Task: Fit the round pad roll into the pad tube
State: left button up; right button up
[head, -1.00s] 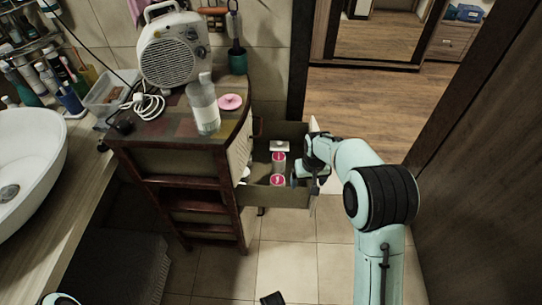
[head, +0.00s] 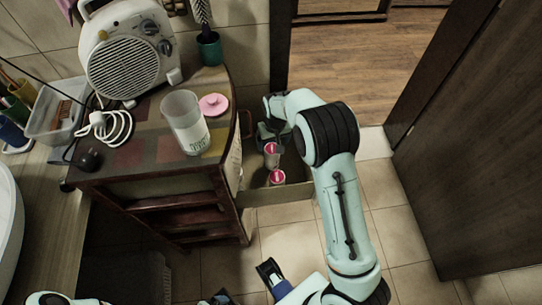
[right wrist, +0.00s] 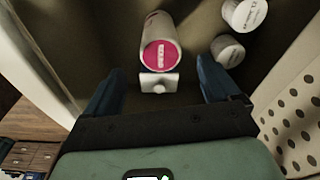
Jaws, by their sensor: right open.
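The likely pad tube is a clear, upright cylinder (head: 187,122) on the cabinet top, beside a round pink lid (head: 213,104). In the open drawer, a whitish roll shows a pink end (head: 271,149), with a second pink round face (head: 277,176) nearer; I cannot tell whether they are one roll. My right gripper (head: 268,128) is over the drawer, partly hidden by its arm. In the right wrist view it is open (right wrist: 158,88), with a pink-ended roll (right wrist: 160,56) ahead between its fingers, apparently not gripped. Parts of a gripper, probably my left (head: 268,272), show at the bottom edge.
A small white knobbed piece (right wrist: 158,83) lies before the roll, and two white jars (right wrist: 228,51) stand right of it. The drawer wall (head: 285,193) is close around. A fan heater (head: 128,52) and white cable (head: 112,125) crowd the cabinet top.

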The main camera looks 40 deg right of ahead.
aim_at(272, 148)
jog(key=f, duration=0.3)
jog(key=shift+w+f, duration=0.15)
jog(key=shift+w, duration=0.1)
jog(key=f, duration=0.2)
jog(key=f+b, duration=0.1)
jog(key=f, duration=0.2)
jog(key=shift+w+d, duration=0.1)
jog(key=shift+w, duration=0.1)
jog(key=c, duration=1.1)
